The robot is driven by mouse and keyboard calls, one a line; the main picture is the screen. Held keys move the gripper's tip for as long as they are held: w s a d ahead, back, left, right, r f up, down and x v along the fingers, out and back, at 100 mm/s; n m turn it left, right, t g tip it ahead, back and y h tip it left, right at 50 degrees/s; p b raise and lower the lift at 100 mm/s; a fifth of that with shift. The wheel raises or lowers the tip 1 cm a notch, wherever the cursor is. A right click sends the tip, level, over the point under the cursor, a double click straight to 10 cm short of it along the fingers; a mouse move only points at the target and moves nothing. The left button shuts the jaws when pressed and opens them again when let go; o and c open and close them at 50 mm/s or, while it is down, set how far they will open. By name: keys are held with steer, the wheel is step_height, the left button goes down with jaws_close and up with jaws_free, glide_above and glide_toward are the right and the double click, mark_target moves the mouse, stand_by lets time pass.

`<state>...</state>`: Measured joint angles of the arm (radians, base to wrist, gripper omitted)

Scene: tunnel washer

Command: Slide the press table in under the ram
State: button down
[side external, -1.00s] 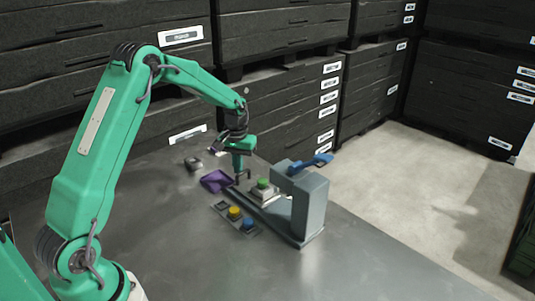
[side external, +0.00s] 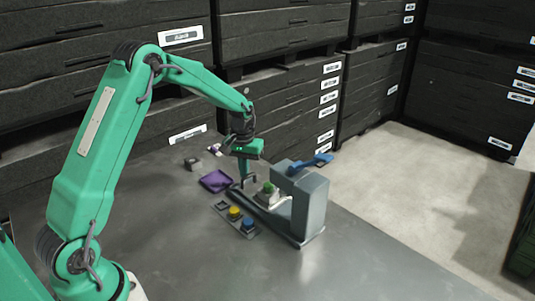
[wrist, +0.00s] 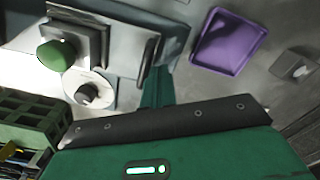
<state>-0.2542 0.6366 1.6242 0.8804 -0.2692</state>
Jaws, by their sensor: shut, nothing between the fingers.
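In the wrist view the green top (wrist: 57,55) is at upper left, beside a pale disc with a dark knob (wrist: 88,94). A dark upright bar (wrist: 148,60) stands at the table's near end. My gripper (side external: 247,183) is shut and empty, low at the outer end of the table; its fingertips show by the bar (wrist: 156,88). Contact is unclear.
A blue lever (side external: 318,161) tops the press. A purple tray (side external: 216,181) and a small grey block (side external: 193,164) lie to the left. The front of the metal worktop is clear.

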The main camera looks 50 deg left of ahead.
steer(key=shift+d, duration=1.5)
